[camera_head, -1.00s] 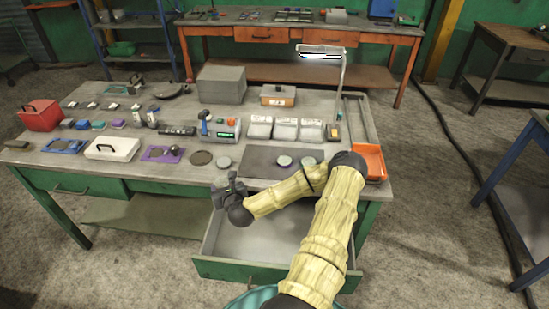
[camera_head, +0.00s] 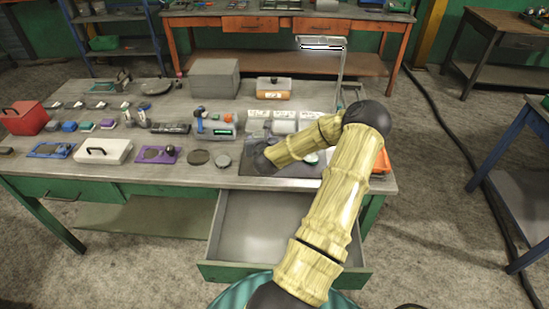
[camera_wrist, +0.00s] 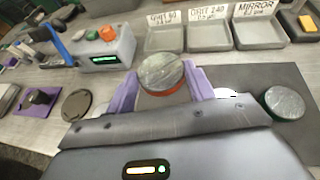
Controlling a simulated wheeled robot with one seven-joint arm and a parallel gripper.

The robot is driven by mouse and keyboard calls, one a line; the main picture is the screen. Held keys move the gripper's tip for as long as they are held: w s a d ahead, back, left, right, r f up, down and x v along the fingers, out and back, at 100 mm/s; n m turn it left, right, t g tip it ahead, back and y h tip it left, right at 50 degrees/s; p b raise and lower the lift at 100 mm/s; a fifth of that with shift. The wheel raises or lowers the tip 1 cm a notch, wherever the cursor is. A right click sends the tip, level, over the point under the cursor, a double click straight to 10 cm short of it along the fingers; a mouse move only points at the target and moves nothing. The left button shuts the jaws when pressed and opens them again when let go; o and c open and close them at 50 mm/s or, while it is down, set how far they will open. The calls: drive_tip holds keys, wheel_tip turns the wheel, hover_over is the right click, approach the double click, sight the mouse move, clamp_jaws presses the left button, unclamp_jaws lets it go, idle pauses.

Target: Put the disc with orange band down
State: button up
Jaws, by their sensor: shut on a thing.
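In the wrist view my gripper (camera_wrist: 162,88) is shut, its purple fingers on either side of a disc with an orange band (camera_wrist: 160,72). The disc has a mottled grey-green top, and its band shows orange-red along the lower edge. In the head view my gripper (camera_head: 264,153) is over the left part of a dark mat (camera_head: 252,183); the held disc is hidden there. I cannot tell whether the disc touches the mat. Another grey-green disc (camera_wrist: 284,102) lies on the mat to the right.
Labelled grey trays (camera_wrist: 206,35) and a grey box with a green display (camera_wrist: 104,50) stand behind the mat. A dark round plate (camera_head: 198,157) and a grey disc (camera_head: 222,160) lie left of it. The drawer (camera_head: 262,232) below is open. A lamp (camera_head: 340,60) stands behind.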

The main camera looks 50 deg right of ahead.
wheel_tip(320, 180, down, 5)
drive_tip(key=shift+f+p, duration=0.15)
drive_tip(key=shift+p, duration=0.2)
drive_tip(key=shift+f, duration=0.1)
drive_tip(key=shift+f+p, duration=0.3)
drive_tip(key=shift+f, duration=1.5)
drive_tip(key=shift+f, duration=0.2)
drive_tip(key=o, duration=1.2)
drive_tip(key=shift+r, duration=0.1)
